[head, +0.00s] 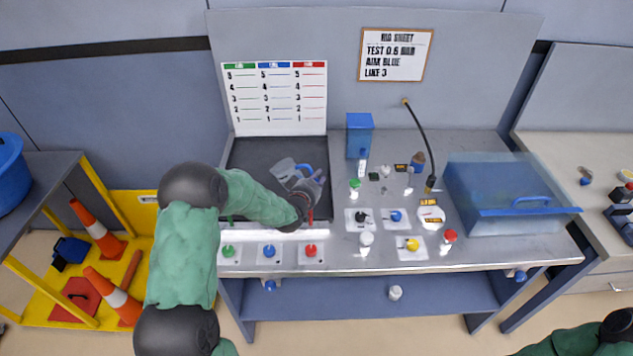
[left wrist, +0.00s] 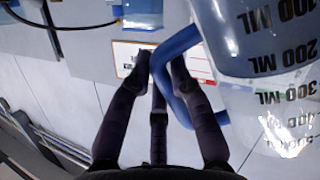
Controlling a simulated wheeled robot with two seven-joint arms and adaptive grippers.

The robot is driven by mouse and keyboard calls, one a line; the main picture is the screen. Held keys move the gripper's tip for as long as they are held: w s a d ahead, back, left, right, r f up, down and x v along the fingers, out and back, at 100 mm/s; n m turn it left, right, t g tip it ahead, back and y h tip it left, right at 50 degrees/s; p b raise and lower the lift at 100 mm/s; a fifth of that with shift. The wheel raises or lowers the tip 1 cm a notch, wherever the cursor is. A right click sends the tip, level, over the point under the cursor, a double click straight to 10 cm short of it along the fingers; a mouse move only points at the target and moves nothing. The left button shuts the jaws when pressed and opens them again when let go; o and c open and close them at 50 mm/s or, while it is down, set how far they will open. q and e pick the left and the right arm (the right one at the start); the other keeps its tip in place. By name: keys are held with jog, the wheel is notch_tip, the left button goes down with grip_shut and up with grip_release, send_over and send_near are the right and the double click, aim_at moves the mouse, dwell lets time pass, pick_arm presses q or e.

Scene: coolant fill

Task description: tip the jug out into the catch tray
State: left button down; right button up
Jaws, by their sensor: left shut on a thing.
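A clear jug (head: 284,172) with a blue handle is tilted over the dark catch tray (head: 252,152) at the left of the bench in the head view. My left gripper (head: 312,183) is shut on the handle and holds the jug. In the left wrist view the closed fingers (left wrist: 161,68) meet at the blue handle (left wrist: 181,43). The jug's wall (left wrist: 268,85) fills the right side there, with its ML marks upside down. My right gripper is out of view.
A marked board (head: 275,100) stands behind the tray. Green, blue and red knobs (head: 269,251) line the bench front. A blue box (head: 359,135), several small bottles and a clear blue-edged cover (head: 500,190) stand to the right. A black hose (head: 420,130) arches over the bench.

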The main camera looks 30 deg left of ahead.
pick_arm(q)
jog(key=shift+f+b, duration=0.1)
jog(key=shift+b, duration=1.05)
jog(key=shift+r+p, duration=0.55)
jog(key=shift+r, duration=0.15)
jog(key=shift+a+r+n+h+p, duration=0.15)
jog(key=shift+r+n+h+p, duration=0.25)
jog(key=shift+r+n+p, duration=0.8)
jog(key=shift+r, duration=0.2)
